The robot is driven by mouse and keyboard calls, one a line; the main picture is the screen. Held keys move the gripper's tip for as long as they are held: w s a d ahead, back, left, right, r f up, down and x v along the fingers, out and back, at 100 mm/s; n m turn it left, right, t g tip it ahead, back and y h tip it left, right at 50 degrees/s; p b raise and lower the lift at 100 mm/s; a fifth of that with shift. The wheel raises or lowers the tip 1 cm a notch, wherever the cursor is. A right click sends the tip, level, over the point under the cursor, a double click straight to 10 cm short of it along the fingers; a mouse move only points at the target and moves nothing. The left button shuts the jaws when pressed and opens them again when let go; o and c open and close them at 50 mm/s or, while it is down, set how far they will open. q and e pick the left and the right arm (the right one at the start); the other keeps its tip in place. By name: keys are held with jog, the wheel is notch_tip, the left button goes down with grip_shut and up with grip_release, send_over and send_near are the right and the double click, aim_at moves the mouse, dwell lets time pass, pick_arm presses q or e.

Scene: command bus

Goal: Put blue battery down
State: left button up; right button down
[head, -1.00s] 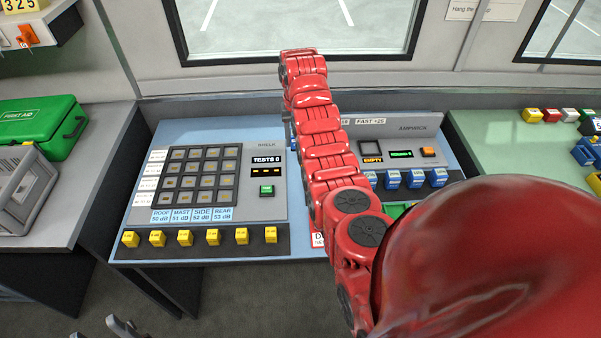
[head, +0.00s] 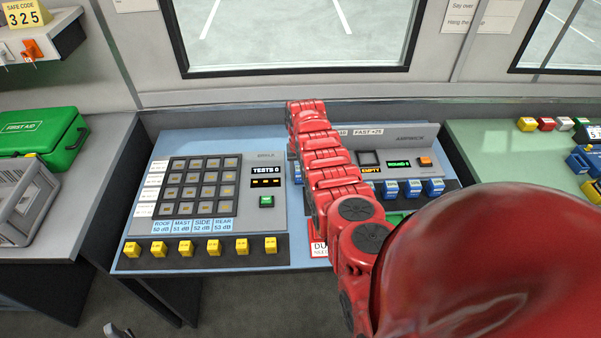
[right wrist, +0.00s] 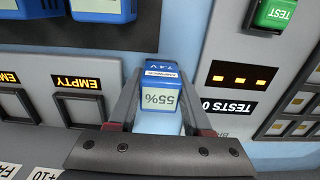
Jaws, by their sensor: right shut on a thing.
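A blue battery (right wrist: 160,90) marked 55% and 7.4V is between the two fingers of my right gripper (right wrist: 158,118) in the right wrist view. The gripper is shut on it. The battery is over the blue strip of table (right wrist: 175,35) between the two consoles; I cannot tell whether it touches the table. In the head view my red right arm hides most of the gripper. A grey bit of my left gripper (head: 115,331) shows at the bottom edge, too little to tell its state.
The right console (head: 408,147) has slots marked EMPTY and a row of blue batteries (head: 413,188) in front. The left console (head: 265,222) has a keypad, a green TEST button (right wrist: 275,14) and several yellow blocks (head: 200,247). A green first-aid case (head: 40,135) stands at left.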

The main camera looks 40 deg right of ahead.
jog(key=shift+f, duration=0.1)
jog(key=shift+c, duration=1.6)
grip_release()
